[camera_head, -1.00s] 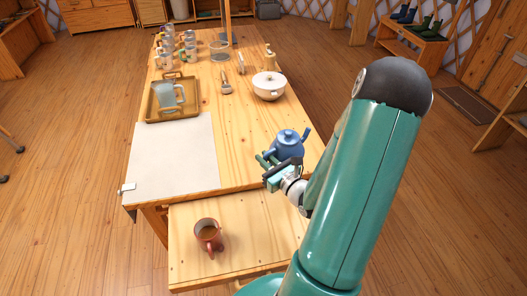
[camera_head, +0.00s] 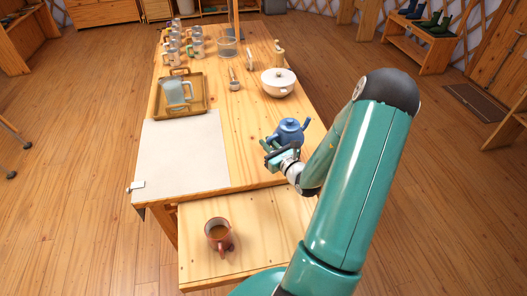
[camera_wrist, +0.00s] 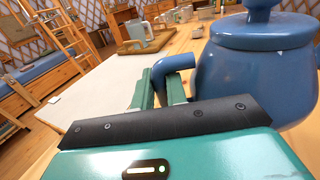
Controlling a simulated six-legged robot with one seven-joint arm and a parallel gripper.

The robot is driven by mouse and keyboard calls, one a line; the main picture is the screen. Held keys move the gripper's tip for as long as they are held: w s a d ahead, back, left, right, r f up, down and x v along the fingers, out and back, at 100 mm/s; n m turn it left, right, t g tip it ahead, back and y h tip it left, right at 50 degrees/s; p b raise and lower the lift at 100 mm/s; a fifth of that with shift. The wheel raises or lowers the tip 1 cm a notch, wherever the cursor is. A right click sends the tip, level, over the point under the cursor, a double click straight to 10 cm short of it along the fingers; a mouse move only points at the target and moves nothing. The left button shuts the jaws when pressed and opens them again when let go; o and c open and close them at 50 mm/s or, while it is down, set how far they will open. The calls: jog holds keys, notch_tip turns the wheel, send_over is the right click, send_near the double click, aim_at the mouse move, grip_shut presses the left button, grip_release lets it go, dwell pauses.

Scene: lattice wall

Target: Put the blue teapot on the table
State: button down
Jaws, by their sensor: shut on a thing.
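The blue teapot (camera_head: 291,131) is upright, over the near right part of the wooden table (camera_head: 245,140). It fills the right of the wrist view (camera_wrist: 255,75), with its lid on. My gripper (camera_head: 272,148) is at the teapot's near left side. In the wrist view my gripper's green fingers (camera_wrist: 160,92) are shut on a bent blue part of the teapot; I cannot tell whether it is spout or handle. The teapot's base is hidden, so I cannot tell whether it touches the tabletop.
A tray (camera_head: 180,109) holds a glass jug, with several mugs behind. A pale cloth (camera_head: 182,155) covers the near left. A brown mug (camera_head: 218,236) stands on a lower near surface. Bare tabletop lies between cloth and teapot.

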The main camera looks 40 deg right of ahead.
jog(key=w+f, duration=0.1)
jog(key=f, duration=0.1)
jog(key=w+d+f, duration=0.1)
jog(key=w+f, duration=0.1)
jog(key=shift+w, duration=0.3)
jog(key=shift+f, duration=1.55)
jog(key=shift+f, duration=0.15)
jog(key=c, duration=1.4)
grip_release()
jog(key=s, duration=0.4)
jog(key=s+a, duration=0.1)
jog(key=s, duration=0.7)
jog(key=shift+a, duration=0.2)
